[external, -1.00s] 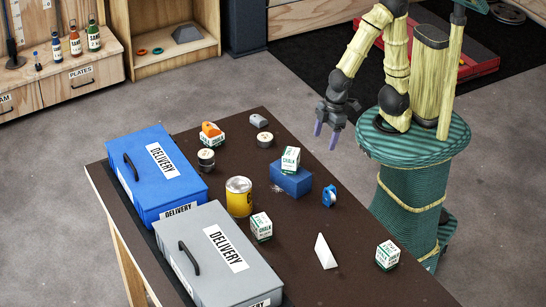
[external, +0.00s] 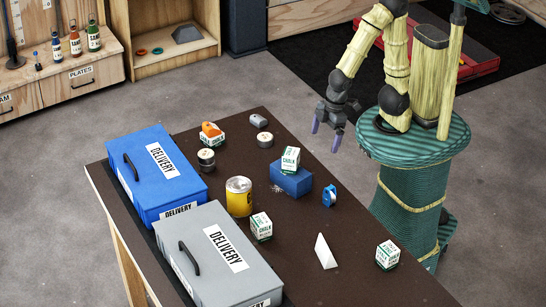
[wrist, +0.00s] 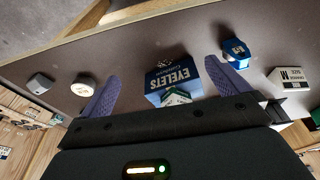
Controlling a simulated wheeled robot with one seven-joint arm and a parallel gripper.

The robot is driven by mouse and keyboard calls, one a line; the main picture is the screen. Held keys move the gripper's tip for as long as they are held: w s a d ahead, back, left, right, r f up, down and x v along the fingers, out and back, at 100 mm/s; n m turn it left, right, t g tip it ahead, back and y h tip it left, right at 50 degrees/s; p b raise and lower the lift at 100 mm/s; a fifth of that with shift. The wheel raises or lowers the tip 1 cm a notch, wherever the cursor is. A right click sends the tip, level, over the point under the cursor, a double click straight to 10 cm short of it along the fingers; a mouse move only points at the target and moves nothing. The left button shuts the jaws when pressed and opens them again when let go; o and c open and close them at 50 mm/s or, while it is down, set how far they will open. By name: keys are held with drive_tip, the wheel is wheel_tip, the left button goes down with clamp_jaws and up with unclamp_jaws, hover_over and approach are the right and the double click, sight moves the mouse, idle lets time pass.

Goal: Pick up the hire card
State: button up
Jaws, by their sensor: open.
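The hire card is most likely the white folded card (external: 325,251) standing like a tent on the dark table, near its front right in the external view. Its plain side faces that camera. My gripper (external: 326,135) is open and empty, raised by the table's far right edge, well away from the card. In the wrist view its two purple fingers (wrist: 161,73) are spread apart with nothing held.
A blue eyelets box (external: 291,181) with a chalk box (external: 290,160) on top stands mid-table. A blue tape-like item (external: 329,196) lies between it and the card. Another chalk box (external: 388,255) stands right of the card. Two delivery boxes, blue (external: 155,170) and grey (external: 215,262), fill the left.

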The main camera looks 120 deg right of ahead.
sight(327, 250)
drive_tip(key=w+r+v, duration=0.1)
drive_tip(key=w+v, duration=0.1)
drive_tip(key=v, duration=0.9)
drive_tip(key=w+a+f+n+t+h+b, duration=0.25)
drive_tip(key=w+a+n+h, duration=0.2)
drive_tip(key=w+n, duration=0.4)
drive_tip(key=w+a+f+n+t+h+b, duration=0.25)
drive_tip(key=w+a+n, duration=0.4)
drive_tip(key=n, duration=0.35)
drive_tip(key=w+a+r+n+t+y+b, duration=0.15)
drive_tip(key=a+n+t, duration=0.45)
drive_tip(key=a, duration=0.7)
drive_tip(key=w+a+r+n+t+y+b, duration=0.15)
drive_tip(key=a+n+t, duration=0.25)
drive_tip(key=a+n, duration=0.65)
wheel_tip(327, 250, down, 13)
drive_tip(key=a+m, duration=0.1)
drive_tip(key=shift+s+a+m+b, duration=0.15)
drive_tip(key=shift+a+m+b, duration=0.15)
drive_tip(key=shift+f+b, duration=0.45)
drive_tip(key=shift+f, duration=2.3)
